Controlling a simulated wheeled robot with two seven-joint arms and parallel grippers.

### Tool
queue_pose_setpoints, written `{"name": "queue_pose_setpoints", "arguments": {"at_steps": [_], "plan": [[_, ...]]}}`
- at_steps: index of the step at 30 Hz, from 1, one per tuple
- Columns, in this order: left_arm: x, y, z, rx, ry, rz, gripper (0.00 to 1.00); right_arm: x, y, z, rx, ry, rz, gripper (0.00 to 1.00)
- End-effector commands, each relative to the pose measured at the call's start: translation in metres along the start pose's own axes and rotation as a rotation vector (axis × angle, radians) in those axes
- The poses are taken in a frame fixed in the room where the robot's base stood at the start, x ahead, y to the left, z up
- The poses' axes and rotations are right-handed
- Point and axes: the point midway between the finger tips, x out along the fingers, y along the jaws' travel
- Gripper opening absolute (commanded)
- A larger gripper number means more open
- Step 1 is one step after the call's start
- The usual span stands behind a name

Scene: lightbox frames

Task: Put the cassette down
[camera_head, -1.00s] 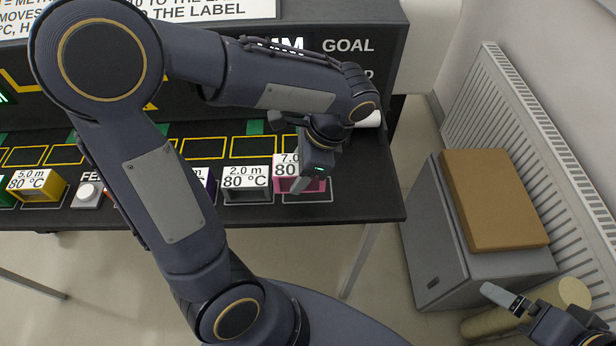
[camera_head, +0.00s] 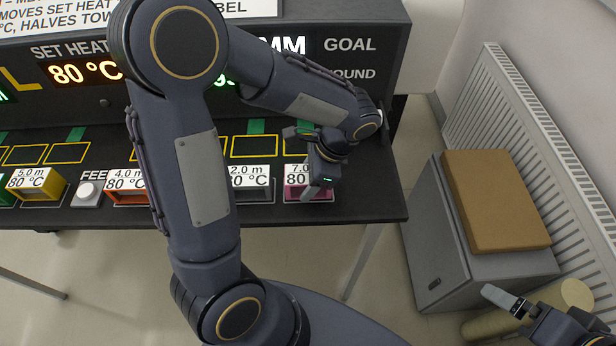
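The pink cassette (camera_head: 296,194), labelled 7.0 m and 80 °C, is at the right end of the front row on the black bench. It appears to sit at bench level over a pale outlined place. My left gripper (camera_head: 312,190) is at it from above. One finger lies across its front and the other is hidden; it looks shut on the cassette. My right gripper (camera_head: 508,302) is at the lower right, away from the bench. Only one finger shows clearly, so I cannot tell its opening.
Orange (camera_head: 128,198) and yellow (camera_head: 40,192) cassettes and a white FEED button (camera_head: 87,193) are further left. Empty yellow-outlined places (camera_head: 254,146) lie behind. A grey cabinet (camera_head: 432,240) stands right of the bench.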

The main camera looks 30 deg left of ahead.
Motion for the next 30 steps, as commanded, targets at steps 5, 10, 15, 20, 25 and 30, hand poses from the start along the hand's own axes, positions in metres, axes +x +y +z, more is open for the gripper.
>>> {"name": "queue_pose_setpoints", "arguments": {"at_steps": [5, 10, 15, 20, 25, 30], "plan": [[0.0, 0.0, 0.0, 0.0, 0.0, 0.0, 0.72, 0.0, 0.0, 0.0, 0.0, 0.0, 0.0, 1.0], [0.0, 0.0, 0.0, 0.0, 0.0, 0.0, 0.72, 0.0, 0.0, 0.0, 0.0, 0.0, 0.0, 1.0], [-0.007, 0.0, 0.002, -0.001, 0.0, -0.001, 0.72, -0.003, -0.001, -0.002, 0.0, 0.0, 0.0, 1.0], [-0.033, -0.001, 0.001, -0.001, 0.004, -0.004, 0.72, -0.004, -0.002, -0.002, 0.0, 0.0, 0.0, 1.0], [-0.07, -0.001, 0.001, -0.001, 0.004, -0.004, 0.72, -0.005, -0.002, -0.002, 0.0, 0.0, 0.0, 1.0], [-0.102, 0.0, 0.001, 0.0, 0.004, -0.002, 0.72, -0.006, -0.003, -0.003, 0.0, 0.0, 0.0, 1.0]]}}
